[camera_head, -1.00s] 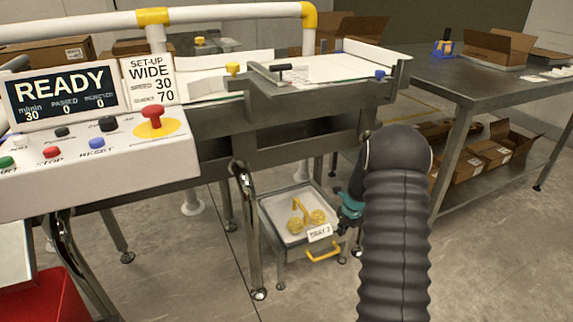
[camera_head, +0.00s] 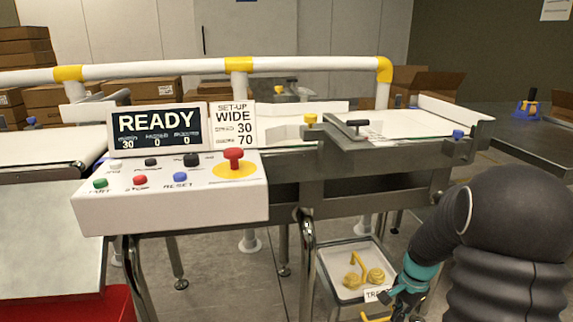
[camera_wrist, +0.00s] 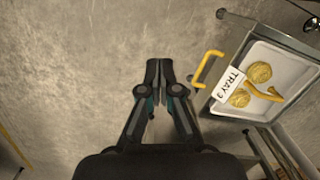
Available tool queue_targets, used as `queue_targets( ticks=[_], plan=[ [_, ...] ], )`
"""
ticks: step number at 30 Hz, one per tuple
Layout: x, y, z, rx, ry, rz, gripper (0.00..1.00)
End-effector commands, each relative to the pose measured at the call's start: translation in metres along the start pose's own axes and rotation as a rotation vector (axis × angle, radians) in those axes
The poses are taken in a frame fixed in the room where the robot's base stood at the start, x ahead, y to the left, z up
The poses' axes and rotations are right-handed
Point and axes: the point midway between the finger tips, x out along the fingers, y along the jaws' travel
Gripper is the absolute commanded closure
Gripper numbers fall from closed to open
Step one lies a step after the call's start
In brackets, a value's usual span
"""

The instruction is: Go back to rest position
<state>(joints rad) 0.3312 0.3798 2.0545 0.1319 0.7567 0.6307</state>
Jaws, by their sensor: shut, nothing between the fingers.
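My gripper (camera_wrist: 159,72) is shut and empty in the wrist view, pointing down over the bare concrete floor. Its fingertips are together, left of the yellow handle of a tray (camera_wrist: 221,104) and apart from it. In the head view my arm comes in at the lower right, with the teal part of the wrist beside the tray (camera_head: 338,262); the fingertips are not clear there. The tray is labelled TRAY 2 and holds yellow round pieces and a yellow bar-like piece (camera_wrist: 262,94).
The white control box (camera_head: 170,205) has coloured buttons and a red knob. The display (camera_head: 158,128) reads READY, and the card beside it (camera_head: 234,125) reads WIDE, 30, 70. The belt frame (camera_head: 340,190) stands above the tray. A red bin (camera_head: 75,305) is at lower left.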

Motion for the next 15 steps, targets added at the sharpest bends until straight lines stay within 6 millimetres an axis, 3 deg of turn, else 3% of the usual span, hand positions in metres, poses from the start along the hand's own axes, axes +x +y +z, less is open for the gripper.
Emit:
queue_targets(
  ticks=[1, 6, 15],
  plan=[
    [-0.016, 0.004, 0.014, -0.089, 0.011, -0.001, 1.00],
    [-0.055, 0.021, 0.054, -0.364, 0.045, 0.003, 1.00],
    [-0.110, 0.053, 0.121, -0.733, 0.131, 0.001, 1.00]
  ],
)
